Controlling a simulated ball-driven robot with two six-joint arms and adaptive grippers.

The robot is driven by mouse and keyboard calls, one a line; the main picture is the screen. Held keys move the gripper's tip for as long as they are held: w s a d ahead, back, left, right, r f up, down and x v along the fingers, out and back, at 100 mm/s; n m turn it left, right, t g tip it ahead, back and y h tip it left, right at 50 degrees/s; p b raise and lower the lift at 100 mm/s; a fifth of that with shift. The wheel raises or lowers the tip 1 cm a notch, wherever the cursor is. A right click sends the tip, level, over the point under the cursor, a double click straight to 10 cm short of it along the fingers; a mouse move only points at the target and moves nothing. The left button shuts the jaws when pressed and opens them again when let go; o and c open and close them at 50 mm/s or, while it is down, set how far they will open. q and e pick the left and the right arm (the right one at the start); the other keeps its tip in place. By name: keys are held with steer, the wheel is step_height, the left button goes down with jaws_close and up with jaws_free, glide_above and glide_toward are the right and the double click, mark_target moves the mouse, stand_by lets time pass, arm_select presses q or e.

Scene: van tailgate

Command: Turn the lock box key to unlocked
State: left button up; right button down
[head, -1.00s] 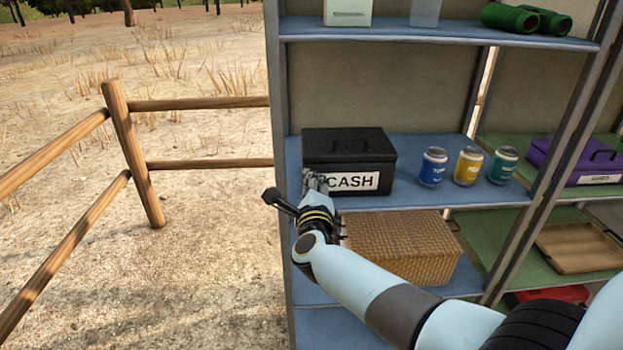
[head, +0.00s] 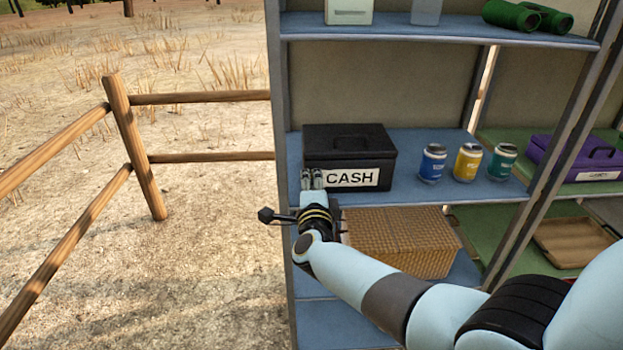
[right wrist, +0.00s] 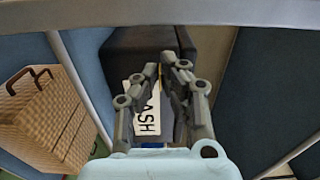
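The lock box is a black box (head: 350,142) with a lid handle and a white CASH label. It stands closed on the middle blue shelf. My right gripper (head: 312,174) is at the lower left of its front, beside the label. In the right wrist view the box (right wrist: 142,45) appears turned sideways, and the fingers (right wrist: 161,70) come together at its front. A thin gold-coloured piece, seemingly the key (right wrist: 161,78), shows between the fingertips. The fingers mostly hide the key and lock, so I cannot read the key's angle. My left gripper is not in view.
Blue, yellow and teal cans (head: 467,162) stand right of the box. A wicker basket (head: 400,240) is on the shelf below, behind my right forearm. A shelf post (head: 281,190) stands close left of my gripper. A wooden fence (head: 140,150) is farther left.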

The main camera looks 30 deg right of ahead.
steer(key=shift+f, duration=0.1)
steer(key=c, duration=1.6)
jaws_free()
steer(key=shift+a, duration=0.1)
steer(key=shift+o, duration=0.2)
steer(key=v, duration=1.2)
